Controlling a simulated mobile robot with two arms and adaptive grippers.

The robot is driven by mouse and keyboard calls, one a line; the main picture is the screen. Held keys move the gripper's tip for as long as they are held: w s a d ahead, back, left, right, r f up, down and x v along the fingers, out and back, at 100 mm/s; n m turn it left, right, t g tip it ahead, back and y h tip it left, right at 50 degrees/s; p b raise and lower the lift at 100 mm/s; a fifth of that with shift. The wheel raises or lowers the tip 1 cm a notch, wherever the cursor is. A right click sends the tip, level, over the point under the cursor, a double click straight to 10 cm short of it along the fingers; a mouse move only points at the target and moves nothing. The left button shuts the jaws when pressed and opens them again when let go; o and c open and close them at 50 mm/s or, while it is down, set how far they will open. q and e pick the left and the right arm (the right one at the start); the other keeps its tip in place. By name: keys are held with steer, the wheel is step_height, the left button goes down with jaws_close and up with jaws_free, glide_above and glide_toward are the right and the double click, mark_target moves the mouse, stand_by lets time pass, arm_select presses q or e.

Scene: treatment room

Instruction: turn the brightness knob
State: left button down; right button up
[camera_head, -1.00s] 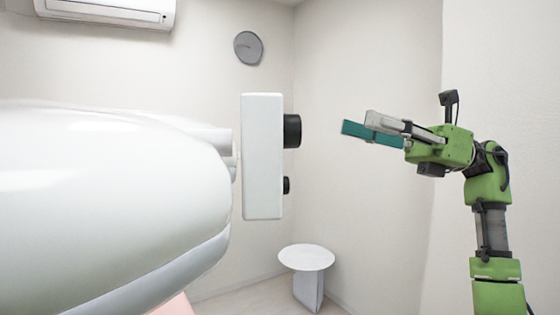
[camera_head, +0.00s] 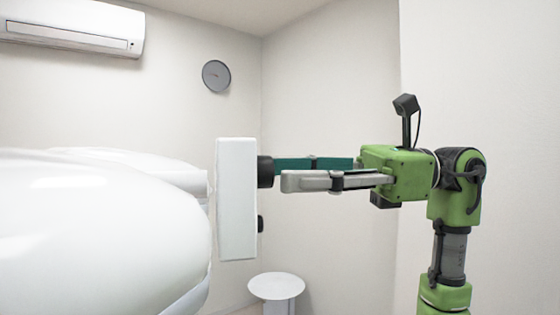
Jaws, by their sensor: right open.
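A white upright panel box (camera_head: 237,199) stands edge-on left of centre. On its right face sit a large black knob (camera_head: 265,171) near the top and a smaller black knob (camera_head: 260,224) lower down. No label shows, so I cannot tell which is the brightness knob. My right gripper (camera_head: 281,173) comes in from the right, with one teal finger and one grey finger spread apart. Its fingertips are just right of the large knob, at its height. The teal fingertip appears close to the knob; contact cannot be told. My left gripper is not in view.
A large rounded white machine body (camera_head: 95,225) fills the left, joined to the panel box. A small round white table (camera_head: 276,286) stands below. A wall clock (camera_head: 216,76) and an air conditioner (camera_head: 75,25) hang behind. Space below my right gripper is clear.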

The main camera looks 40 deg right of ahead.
steer(key=shift+x, duration=1.1)
steer(key=c, duration=1.1)
steer(key=shift+m, duration=0.3)
steer(key=m+p, duration=0.2)
steer(key=m, duration=0.8)
steer(key=shift+r+m+g, duration=0.15)
steer(key=shift+m+g, duration=0.15)
steer(key=shift+m, duration=0.1)
